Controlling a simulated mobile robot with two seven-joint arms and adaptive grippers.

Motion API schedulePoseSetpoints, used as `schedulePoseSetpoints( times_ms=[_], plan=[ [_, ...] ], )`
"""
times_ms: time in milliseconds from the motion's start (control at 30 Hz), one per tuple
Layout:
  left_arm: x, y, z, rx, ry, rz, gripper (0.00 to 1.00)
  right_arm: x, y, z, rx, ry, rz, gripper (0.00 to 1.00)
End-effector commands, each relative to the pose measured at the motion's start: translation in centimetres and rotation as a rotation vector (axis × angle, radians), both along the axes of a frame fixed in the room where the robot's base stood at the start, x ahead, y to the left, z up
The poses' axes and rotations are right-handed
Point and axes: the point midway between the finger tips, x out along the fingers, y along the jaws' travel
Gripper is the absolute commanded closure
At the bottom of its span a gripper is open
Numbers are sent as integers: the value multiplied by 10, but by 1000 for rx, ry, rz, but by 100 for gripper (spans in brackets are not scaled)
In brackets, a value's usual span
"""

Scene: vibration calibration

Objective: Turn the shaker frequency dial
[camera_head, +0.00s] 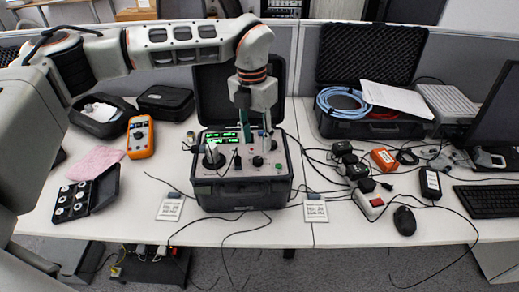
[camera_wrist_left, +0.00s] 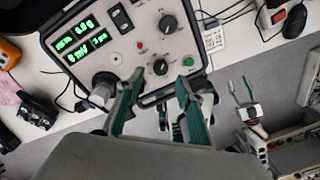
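The shaker unit (camera_head: 243,188) is an open black case on the table, with a light panel, green displays, a round metal post and black knobs. In the left wrist view its panel (camera_wrist_left: 118,48) shows two black dials, an upper one (camera_wrist_left: 168,24) and a lower one (camera_wrist_left: 160,67). I cannot read which is the frequency dial. My left gripper (camera_head: 255,135) points down over the panel. Its fingers (camera_wrist_left: 160,108) are apart and empty, short of the lower dial in the wrist view. My right gripper (camera_wrist_left: 242,92) shows at the right there, fingers apart and empty.
An orange multimeter (camera_head: 140,137) and a black sensor box (camera_head: 85,195) stand to the left. An open case with blue cable (camera_head: 342,102), a power strip (camera_head: 370,203) and a mouse (camera_head: 404,220) are to the right. Cables cross the table around the unit.

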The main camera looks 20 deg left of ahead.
Motion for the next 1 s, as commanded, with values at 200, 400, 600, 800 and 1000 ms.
schedulePoseSetpoints(
  times_ms=[200,400,600,800,1000],
  plan=[
    [-2,-3,-35,-2,3,-2,63,-5,0,-3,-2,13,2,60],
    [-2,-4,-54,-3,1,0,63,4,0,5,0,-6,1,60],
    [-1,-4,-58,-3,0,0,63,8,1,11,2,-17,1,60],
    [-1,-4,-58,-3,0,-1,79,7,0,10,2,-16,0,60],
    [-1,-4,-58,-3,0,-1,100,5,0,7,0,-8,0,60]
  ],
)
